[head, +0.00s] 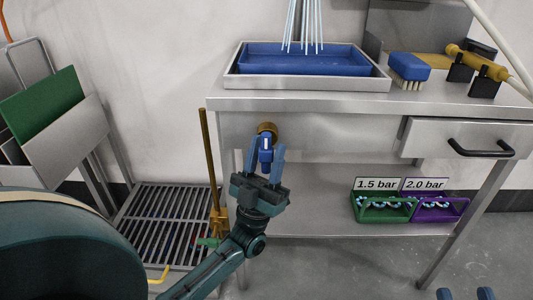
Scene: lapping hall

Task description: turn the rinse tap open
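A tap with a round brass body (267,129) and a blue lever (266,150) is on the front of the steel bench, under the top's edge. The lever hangs down from the brass part. My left gripper (265,155) is just in front of it, fingers apart, one on each side of the lever; I cannot tell whether they touch it. A second brass fitting with a green lever (209,242) sits low on an upright brass pipe (207,150), left of my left gripper. Only the two blue fingertips of my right gripper (465,294) show at the bottom right, spread apart.
The bench top (225,102) holds a steel tray with a blue basin (300,60), a blue brush (408,68) and a yellow tool on black stands. Green (375,214) and purple (440,214) crates stand on the lower shelf. A floor grate (165,225) lies left.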

